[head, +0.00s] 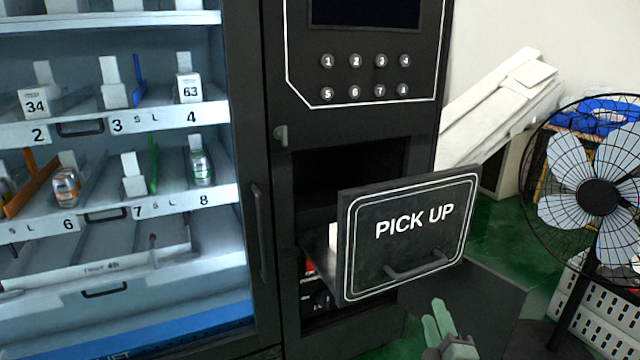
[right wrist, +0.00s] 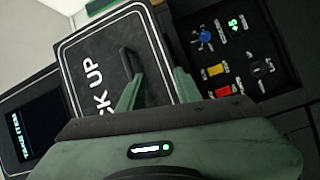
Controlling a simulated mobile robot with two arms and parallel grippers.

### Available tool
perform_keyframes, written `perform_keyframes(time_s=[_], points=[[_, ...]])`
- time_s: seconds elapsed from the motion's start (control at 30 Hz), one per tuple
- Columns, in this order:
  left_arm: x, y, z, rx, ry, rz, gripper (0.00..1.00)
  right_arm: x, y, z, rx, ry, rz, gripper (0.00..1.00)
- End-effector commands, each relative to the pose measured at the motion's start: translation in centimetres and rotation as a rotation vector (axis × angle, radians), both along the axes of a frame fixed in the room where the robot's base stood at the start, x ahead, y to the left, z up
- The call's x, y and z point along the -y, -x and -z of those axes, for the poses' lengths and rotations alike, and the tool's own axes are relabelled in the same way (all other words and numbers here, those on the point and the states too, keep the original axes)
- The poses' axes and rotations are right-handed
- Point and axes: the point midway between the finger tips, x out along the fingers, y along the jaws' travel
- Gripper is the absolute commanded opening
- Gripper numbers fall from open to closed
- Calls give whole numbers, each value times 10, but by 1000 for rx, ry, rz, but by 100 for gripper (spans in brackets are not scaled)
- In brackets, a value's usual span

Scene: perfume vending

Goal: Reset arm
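The black PICK UP drawer (head: 410,235) is pulled out from the vending machine (head: 275,200). Its handle (head: 415,268) is on the lower part of the front panel. My right gripper (head: 438,322) is below and in front of the drawer, apart from the handle in the head view. In the right wrist view its two green fingers (right wrist: 157,88) are spread, with the PICK UP panel (right wrist: 115,60) and handle (right wrist: 130,62) beyond them. Nothing shows held between the fingers. My left gripper is not in view.
A white item (head: 333,234) shows partly behind the drawer front. Lit shelves with several perfume bottles (head: 200,165) stand at left. A black fan (head: 597,195) stands at right. A panel with coloured switches (right wrist: 225,60) shows in the right wrist view.

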Motion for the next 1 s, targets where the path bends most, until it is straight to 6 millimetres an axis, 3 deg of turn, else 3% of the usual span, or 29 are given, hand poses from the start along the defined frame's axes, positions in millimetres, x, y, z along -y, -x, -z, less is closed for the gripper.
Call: perform_keyframes(time_s=[0.03,0.2,0.3,0.4,0.6,0.77,1.0], points=[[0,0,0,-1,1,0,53,4,11,31,-81,-98,34,34],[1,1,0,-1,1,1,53,4,72,144,-397,-472,195,34],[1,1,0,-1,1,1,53,-7,118,200,-578,-653,297,34],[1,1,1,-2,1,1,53,-21,161,239,-727,-787,385,34],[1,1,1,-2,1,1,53,-50,237,287,-968,-968,531,34],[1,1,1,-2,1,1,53,-75,294,308,-1137,-1072,636,34],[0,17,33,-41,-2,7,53,-72,305,339,-1162,-1052,653,34]])
